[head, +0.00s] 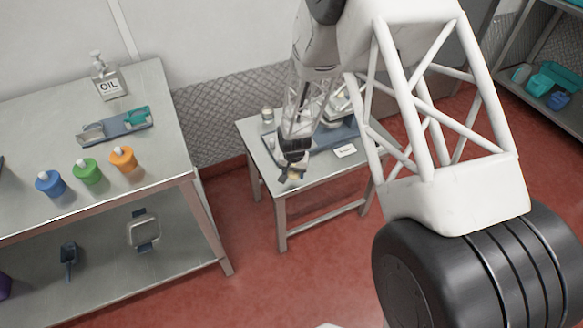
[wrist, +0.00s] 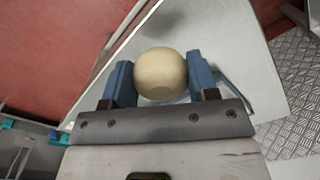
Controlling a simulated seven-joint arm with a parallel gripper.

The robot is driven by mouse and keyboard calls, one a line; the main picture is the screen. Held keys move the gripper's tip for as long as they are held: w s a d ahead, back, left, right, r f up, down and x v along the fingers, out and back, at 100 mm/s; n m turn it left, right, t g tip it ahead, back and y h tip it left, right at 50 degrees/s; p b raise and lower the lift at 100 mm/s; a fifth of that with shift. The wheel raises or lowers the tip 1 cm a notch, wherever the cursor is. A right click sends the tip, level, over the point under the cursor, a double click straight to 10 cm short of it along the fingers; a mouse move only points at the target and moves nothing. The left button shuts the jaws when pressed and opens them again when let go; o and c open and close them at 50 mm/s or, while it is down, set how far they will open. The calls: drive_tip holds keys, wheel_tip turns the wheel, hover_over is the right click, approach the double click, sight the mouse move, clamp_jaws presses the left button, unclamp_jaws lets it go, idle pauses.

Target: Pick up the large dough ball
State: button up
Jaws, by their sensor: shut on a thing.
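The large dough ball (wrist: 160,74) is pale and round. In the wrist view it sits between the two blue fingers of my gripper (wrist: 160,82), which are shut on it from both sides. In the head view my gripper (head: 293,168) is at the near left part of the small metal table (head: 318,178). The dough ball is too small and covered there to make out clearly. I cannot tell for certain whether the ball touches the table top or is held just above it.
A blue tray (head: 325,138) and a white label card (head: 345,151) lie on the small table, with a small jar (head: 267,115) at its back left. Red floor lies between the tables.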

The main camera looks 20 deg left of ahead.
drive_tip(key=s+d+r, duration=0.1)
drive_tip(key=s+d, duration=0.5)
drive_tip(key=s, duration=0.4)
drive_tip(key=shift+d, duration=0.35)
idle(0.3)
drive_tip(key=w+a, duration=0.2)
drive_tip(key=w, duration=0.3)
drive_tip(key=w+a+r, duration=0.1)
drive_tip(key=w+a, duration=0.2)
drive_tip(key=w, duration=0.3)
drive_tip(key=w+a, duration=0.3)
drive_tip(key=w, duration=0.2)
drive_tip(key=shift+w+a+r, duration=0.15)
drive_tip(key=shift+w+r, duration=0.2)
drive_tip(key=w+a+r, duration=0.1)
drive_tip(key=w+a, duration=0.1)
drive_tip(key=w, duration=0.4)
drive_tip(key=w+a+r, duration=0.1)
drive_tip(key=w+a, duration=0.2)
drive_tip(key=w, duration=0.4)
drive_tip(key=shift+r, duration=0.4)
drive_tip(key=shift+f, duration=0.25)
drive_tip(key=shift+f, duration=2.7)
drive_tip(key=shift+f, duration=0.75)
